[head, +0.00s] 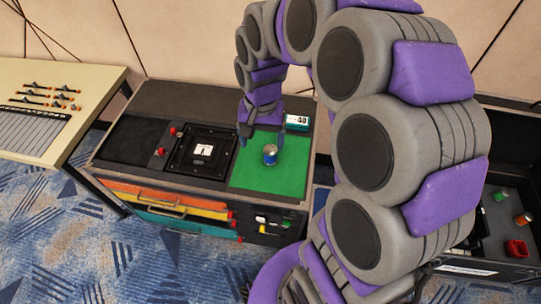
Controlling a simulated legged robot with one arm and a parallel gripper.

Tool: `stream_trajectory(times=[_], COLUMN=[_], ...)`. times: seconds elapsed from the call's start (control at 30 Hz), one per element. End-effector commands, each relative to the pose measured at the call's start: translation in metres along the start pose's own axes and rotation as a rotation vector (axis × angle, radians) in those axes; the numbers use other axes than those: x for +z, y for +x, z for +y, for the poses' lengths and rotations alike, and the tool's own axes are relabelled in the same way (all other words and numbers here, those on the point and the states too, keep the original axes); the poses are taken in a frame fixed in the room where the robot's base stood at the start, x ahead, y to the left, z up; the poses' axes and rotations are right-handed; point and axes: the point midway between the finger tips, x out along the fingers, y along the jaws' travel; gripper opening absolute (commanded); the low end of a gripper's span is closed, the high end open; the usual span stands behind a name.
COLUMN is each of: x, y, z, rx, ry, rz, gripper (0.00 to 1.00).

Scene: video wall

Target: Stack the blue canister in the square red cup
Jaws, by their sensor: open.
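The blue canister (269,158), with a pale top, stands upright on the green mat (255,182) of the console. My gripper (262,139) is open and points down from above the mat, its fingers on either side of and slightly behind the canister in the picture. I cannot tell the exact height of the fingertips, and no grip on the canister shows. The square red cup (517,248) is at the far right, in a dark open area beyond my arm, and its inside is too small to make out.
A green object (501,195) and an orange one (523,219) stand near the cup. A small teal and white box (298,121) is at the mat's back edge. A black square device (203,151) lies left. Coloured drawers (170,199) face front. My arm hides much of the right.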

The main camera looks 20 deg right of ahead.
Motion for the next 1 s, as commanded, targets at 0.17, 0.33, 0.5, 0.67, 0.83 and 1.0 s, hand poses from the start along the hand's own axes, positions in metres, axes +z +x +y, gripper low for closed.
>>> stream_trajectory(times=[0.17,0.33,0.5,0.67,0.83,1.0], x=[-0.045,-0.087,-0.128,-0.163,-0.184,-0.192], y=[0.022,0.045,0.072,0.098,0.116,0.126], z=[-0.01,-0.013,-0.01,-0.004,0.003,0.006], rx=[-0.015,-0.024,-0.026,-0.027,-0.024,-0.022], ry=[0.127,0.257,0.394,0.516,0.6,0.631], rz=[0.012,0.022,0.036,0.053,0.067,0.07], gripper=[0.84,0.84,0.84,0.84,0.84,0.84])
